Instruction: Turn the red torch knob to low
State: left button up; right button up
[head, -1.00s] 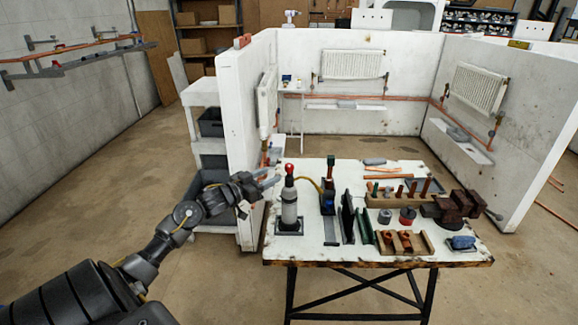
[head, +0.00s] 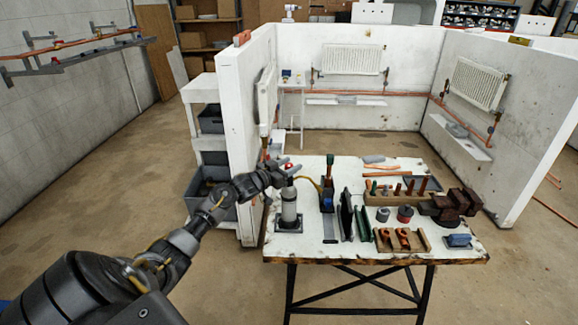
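The red torch knob (head: 288,166) sits on top of an upright grey cylinder (head: 289,208), which stands on a dark square base at the left of the workbench. My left gripper (head: 287,172) reaches in from the left at the knob's height. Its fingertips overlap the knob and the top of the cylinder, hiding part of both. The view is too small to tell whether the fingers touch the knob or how far apart they are. My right gripper is not in view.
On the workbench (head: 345,250), a green-topped tool (head: 328,172) with a yellow hose stands just right of the cylinder. Dark and green upright plates, wooden holders and a vise (head: 455,204) fill the right side. A white partition wall (head: 243,130) rises close behind my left arm.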

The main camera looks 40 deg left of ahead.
pick_arm(q)
jog(key=c, duration=0.8)
jog(key=shift+d+r+n+y+p, duration=0.15)
jog(key=shift+n+y+p, duration=0.85)
jog(key=shift+y, duration=0.8)
jog(key=n+y, duration=0.2)
jog(key=shift+y, duration=0.4)
jog(key=n+y, duration=0.1)
jog(key=n+g+y, duration=0.1)
jog(key=y, duration=0.1)
jog(key=n+g+y, duration=0.1)
jog(key=y, duration=0.1)
jog(key=shift+f+n, duration=0.25)
jog(key=shift+n, duration=0.05)
jog(key=n+g+y+b, duration=0.1)
jog(key=n+g+y, duration=0.1)
jog(key=y, duration=0.1)
jog(key=shift+n+g+y, duration=0.4)
jog(key=shift+n+g+y+b, duration=0.45)
jog(key=shift+n+g+y, duration=0.15)
jog(key=shift+g, duration=0.1)
jog(key=shift+r+g, duration=0.1)
jog(key=shift+g, duration=0.2)
